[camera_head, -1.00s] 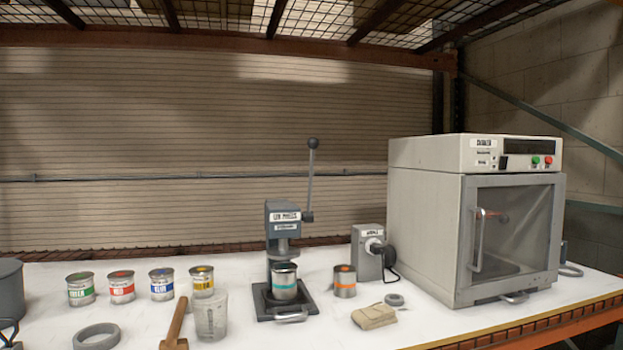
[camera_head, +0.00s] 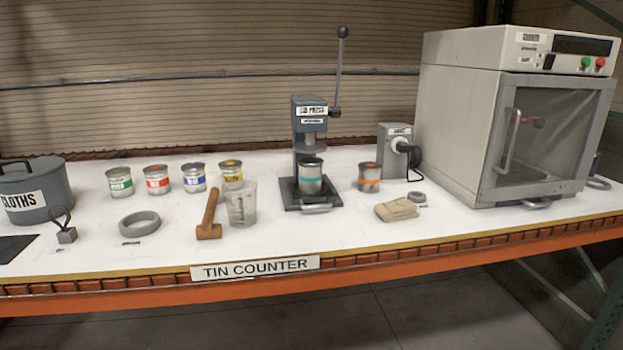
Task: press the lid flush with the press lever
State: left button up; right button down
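The grey lid press (camera_head: 309,122) stands on the counter in the middle of the head view. Its press lever (camera_head: 339,72) stands nearly upright on the right side, with a dark ball knob on top. A tin with a teal band (camera_head: 310,177) stands upright on the press base, under the round press head (camera_head: 309,141). The tin's top looks dark, and I cannot tell how its lid (camera_head: 310,162) sits. The press head is a little above the tin. Neither of my grippers is in view.
A large oven-like cabinet (camera_head: 512,115) fills the right. The counter's front strip is mostly clear.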

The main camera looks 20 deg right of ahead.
aim_at(341, 31)
jog(key=i+l, duration=0.1)
jog(key=l, duration=0.6)
jog(key=i+l+u, duration=0.1)
jog(key=l, duration=0.65)
